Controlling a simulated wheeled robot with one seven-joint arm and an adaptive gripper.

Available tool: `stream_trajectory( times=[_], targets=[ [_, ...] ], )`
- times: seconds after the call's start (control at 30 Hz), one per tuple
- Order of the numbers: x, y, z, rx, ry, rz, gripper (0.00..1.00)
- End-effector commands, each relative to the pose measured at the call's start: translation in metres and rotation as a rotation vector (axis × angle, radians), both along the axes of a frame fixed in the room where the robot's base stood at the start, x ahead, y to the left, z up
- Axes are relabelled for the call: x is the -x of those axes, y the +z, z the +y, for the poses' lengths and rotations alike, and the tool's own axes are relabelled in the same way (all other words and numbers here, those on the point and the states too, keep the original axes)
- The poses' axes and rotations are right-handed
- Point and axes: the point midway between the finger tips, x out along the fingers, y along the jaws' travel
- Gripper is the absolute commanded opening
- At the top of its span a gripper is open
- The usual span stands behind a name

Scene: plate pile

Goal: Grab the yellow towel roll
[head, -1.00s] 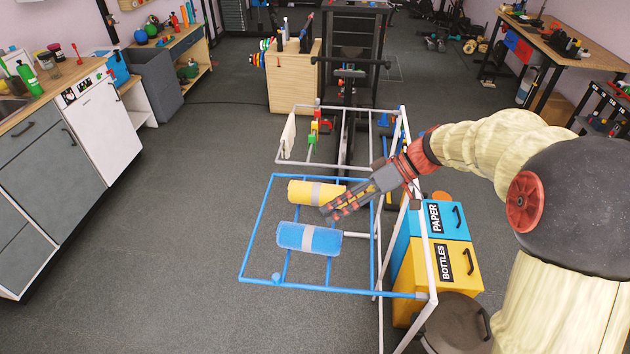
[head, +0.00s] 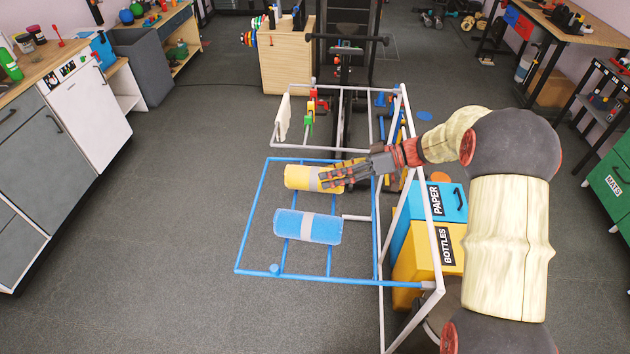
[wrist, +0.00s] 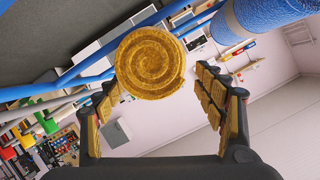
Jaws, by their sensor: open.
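The yellow towel roll (head: 300,177) lies on the blue rack (head: 256,208), with a grey band around its middle. In the wrist view its spiral end (wrist: 150,64) faces me, between and beyond my finger tips and nearer the left finger. My gripper (head: 325,177) is open and reaches in from the right at the roll's right end. In the head view the fingers overlap that end and hide part of it. I cannot tell whether they touch it.
A blue towel roll (head: 292,225) lies on the same rack just in front; it also shows at upper right in the wrist view (wrist: 262,15). White frame bars (head: 424,225) stand under my arm. A blue paper bin (head: 405,225) and yellow bottles bin (head: 412,268) stand at the right.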

Motion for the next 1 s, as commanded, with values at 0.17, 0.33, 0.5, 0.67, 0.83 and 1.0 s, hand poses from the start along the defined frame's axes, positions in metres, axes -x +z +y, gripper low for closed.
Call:
stream_trajectory(
  times=[0.17, 0.33, 0.5, 0.67, 0.83, 1.0],
  targets=[
    [-0.004, -0.007, 0.013, 0.0, 0.001, 0.0, 0.7],
    [-0.009, -0.018, 0.035, 0.001, 0.003, 0.001, 0.7],
    [-0.011, -0.022, 0.049, 0.0, 0.001, 0.001, 0.7],
    [-0.011, -0.021, 0.049, 0.0, -0.001, 0.001, 0.7],
    [-0.011, -0.021, 0.048, 0.0, 0.0, 0.001, 0.62],
    [-0.011, -0.021, 0.048, 0.0, -0.001, 0.001, 0.52]
  ],
)
